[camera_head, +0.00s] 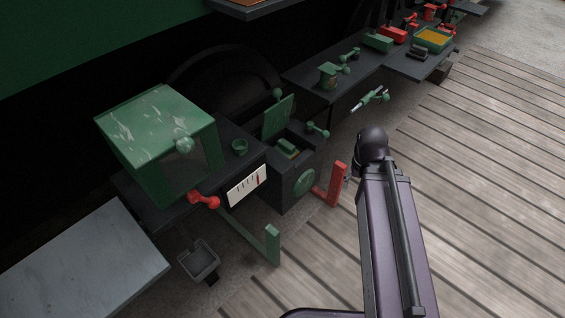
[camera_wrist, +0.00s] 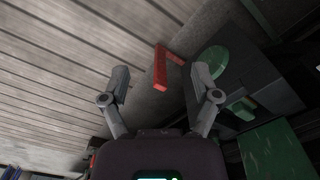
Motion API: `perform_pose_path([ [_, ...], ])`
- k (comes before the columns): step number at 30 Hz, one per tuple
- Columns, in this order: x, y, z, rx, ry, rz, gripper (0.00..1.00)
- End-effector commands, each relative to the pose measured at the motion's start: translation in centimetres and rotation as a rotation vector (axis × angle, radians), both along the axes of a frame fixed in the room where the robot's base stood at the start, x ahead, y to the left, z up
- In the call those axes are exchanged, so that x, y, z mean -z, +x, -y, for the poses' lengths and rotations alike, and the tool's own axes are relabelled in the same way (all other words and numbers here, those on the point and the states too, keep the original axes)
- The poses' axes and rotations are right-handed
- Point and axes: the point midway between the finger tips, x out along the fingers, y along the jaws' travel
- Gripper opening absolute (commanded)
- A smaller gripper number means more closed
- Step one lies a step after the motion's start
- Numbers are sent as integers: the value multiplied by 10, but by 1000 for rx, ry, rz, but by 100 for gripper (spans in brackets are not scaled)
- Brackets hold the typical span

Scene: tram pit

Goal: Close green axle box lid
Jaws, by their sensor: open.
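The green axle box lid (camera_head: 278,118) stands raised at the back of a dark axle box (camera_head: 278,190), so the box is open. A green block (camera_head: 287,147) shows inside it, and a green disc (camera_head: 304,181) is on its front. In the wrist view the lid (camera_wrist: 272,150) is at the lower right and the dark box (camera_wrist: 262,75) at the right. My gripper (camera_wrist: 160,84) is open, its two grey fingers spread with nothing between them. It is apart from the lid, which lies to its right in the wrist view. I cannot make the gripper out in the head view.
A red bracket (camera_head: 334,186) stands beside the box front; it also shows beyond my fingers in the wrist view (camera_wrist: 160,68). A green-topped case (camera_head: 160,120), a white gauge plate (camera_head: 246,186) and a red lever (camera_head: 204,201) are left. Plank floor (camera_head: 490,180) is clear at right.

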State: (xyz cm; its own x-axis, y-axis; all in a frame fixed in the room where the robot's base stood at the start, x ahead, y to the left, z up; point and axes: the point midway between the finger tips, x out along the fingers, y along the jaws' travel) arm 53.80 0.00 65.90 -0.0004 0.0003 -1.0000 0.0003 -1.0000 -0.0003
Motion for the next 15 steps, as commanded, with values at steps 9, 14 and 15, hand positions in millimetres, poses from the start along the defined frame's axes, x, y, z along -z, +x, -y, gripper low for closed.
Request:
perform_pose_path([
  [9,-18,26,-13,-49,12,23,0],
  [14,-43,66,-36,-130,30,60,0],
  [15,-50,77,-43,-153,36,72,0],
])
